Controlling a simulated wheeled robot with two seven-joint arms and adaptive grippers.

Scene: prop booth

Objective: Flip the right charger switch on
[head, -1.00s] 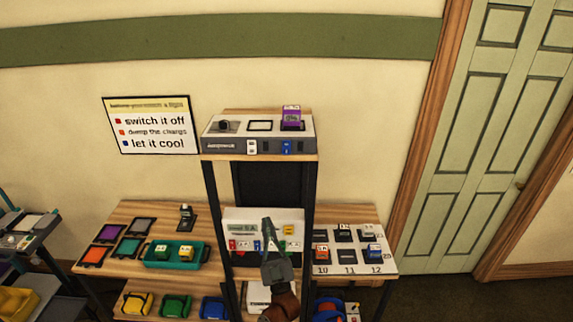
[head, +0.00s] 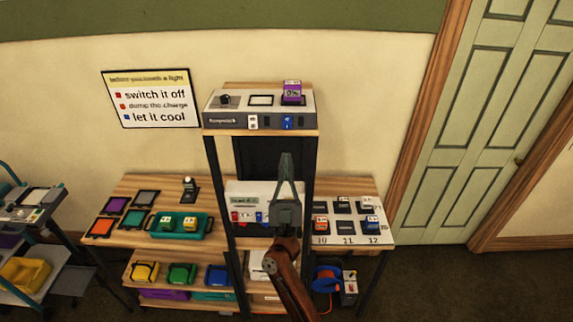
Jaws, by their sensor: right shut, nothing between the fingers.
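The grey charger (head: 222,121) stands on the raised wooden shelf at the centre. Its front carries a white switch (head: 252,122) on the left and a blue switch (head: 287,121) on the right. A purple battery (head: 292,87) stands in the right bay; the left bay looks empty. My right gripper (head: 287,155) is shut and empty, fingertips pointing up, below the blue switch and apart from it in the picture. The switch positions are too small to read. My left gripper is out of view.
Dark posts (head: 221,200) hold up the shelf. Behind my right gripper a white panel (head: 238,190) stands on the wooden table (head: 190,252). A teal tray (head: 160,235) and a numbered board (head: 384,237) lie to either side. A trolley (head: 45,235) stands at far left.

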